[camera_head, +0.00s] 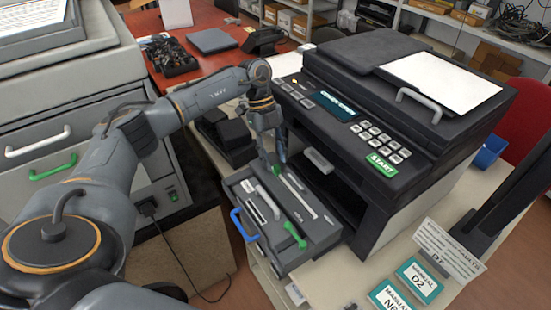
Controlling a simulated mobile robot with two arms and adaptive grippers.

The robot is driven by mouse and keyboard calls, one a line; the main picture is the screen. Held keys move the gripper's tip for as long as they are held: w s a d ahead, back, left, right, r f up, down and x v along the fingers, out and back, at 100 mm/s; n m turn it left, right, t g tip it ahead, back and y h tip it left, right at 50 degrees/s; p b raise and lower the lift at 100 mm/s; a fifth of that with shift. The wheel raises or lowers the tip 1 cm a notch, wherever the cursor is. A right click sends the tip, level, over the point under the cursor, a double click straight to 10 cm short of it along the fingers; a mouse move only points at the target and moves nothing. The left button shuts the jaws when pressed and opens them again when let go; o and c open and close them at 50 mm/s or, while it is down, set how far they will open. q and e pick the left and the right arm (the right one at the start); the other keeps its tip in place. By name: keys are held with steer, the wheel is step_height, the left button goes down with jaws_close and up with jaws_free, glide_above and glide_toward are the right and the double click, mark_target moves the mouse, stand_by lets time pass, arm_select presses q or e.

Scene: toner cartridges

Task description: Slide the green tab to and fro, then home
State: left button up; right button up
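A dark grey cartridge drawer (318,244) is pulled out at the front of a black printer (372,190). Inside it lie a pale rod (298,199) and a white slotted strip. A small green piece (276,171) shows near the drawer's far left end, and a larger green tab (294,235) sits near its front end. A blue handle (243,225) is on its left front side. My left gripper (275,157) points down over the drawer's far end, close to the small green piece. Its fingers are small and partly hidden, so contact and opening are unclear. My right gripper is not seen.
A grey cabinet (60,110) with white and green handles stands at left. Two manuals, D2 (419,279) and another (390,297), and a printed sign (447,250) stand right of the drawer. A red desk (215,65) and shelves are behind.

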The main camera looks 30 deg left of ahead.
arm_select(q)
steer(key=shift+x, duration=1)
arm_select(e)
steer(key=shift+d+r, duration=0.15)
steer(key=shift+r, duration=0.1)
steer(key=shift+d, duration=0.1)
arm_select(q)
jaws_close()
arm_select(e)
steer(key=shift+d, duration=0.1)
